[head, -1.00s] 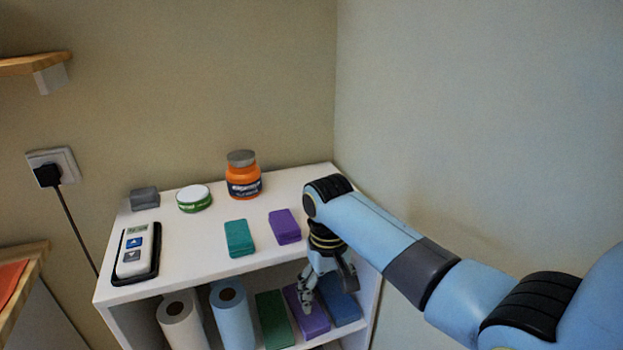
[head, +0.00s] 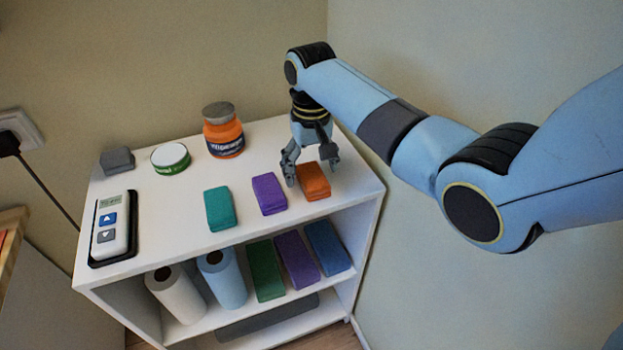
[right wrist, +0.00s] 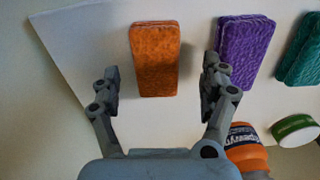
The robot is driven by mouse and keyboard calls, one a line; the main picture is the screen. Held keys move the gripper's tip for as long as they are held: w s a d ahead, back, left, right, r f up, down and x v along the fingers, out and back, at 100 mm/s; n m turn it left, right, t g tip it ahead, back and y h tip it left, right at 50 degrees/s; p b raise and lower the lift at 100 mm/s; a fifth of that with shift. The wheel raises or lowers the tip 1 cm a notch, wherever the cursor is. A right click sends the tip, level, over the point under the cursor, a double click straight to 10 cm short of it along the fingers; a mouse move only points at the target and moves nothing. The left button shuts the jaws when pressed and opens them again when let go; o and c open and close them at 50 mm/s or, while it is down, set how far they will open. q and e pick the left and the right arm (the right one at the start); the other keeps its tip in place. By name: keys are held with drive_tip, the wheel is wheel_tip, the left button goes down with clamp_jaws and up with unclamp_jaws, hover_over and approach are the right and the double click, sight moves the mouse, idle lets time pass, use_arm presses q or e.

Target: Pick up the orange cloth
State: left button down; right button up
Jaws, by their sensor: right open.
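The orange cloth (head: 314,182) is a small folded block lying on the white shelf top near its right end. It also shows in the right wrist view (right wrist: 155,58), with its near end reaching toward the space between the fingers. My right gripper (head: 312,178) is open and empty, pointing down just above and behind the cloth. In the right wrist view its fingers (right wrist: 160,80) stand apart, one on each side of the cloth, with gaps on both sides. My left gripper is not in view.
A purple cloth (head: 269,194) lies close to the left of the orange one, then a teal cloth (head: 220,209). An orange jar (head: 223,135), a green-and-white tin (head: 170,158), a grey block (head: 117,161) and a remote (head: 113,227) also stand on the shelf top (head: 160,215).

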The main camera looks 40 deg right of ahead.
sight(313, 175)
wheel_tip(313, 175, down, 3)
drive_tip(key=shift+w+d+r, duration=0.1)
drive_tip(key=shift+d, duration=0.15)
drive_tip(key=shift+c, duration=0.7)
drive_tip(key=c, duration=0.4)
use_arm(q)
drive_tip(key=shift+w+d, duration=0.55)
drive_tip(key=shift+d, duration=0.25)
use_arm(e)
drive_tip(key=c, duration=0.7)
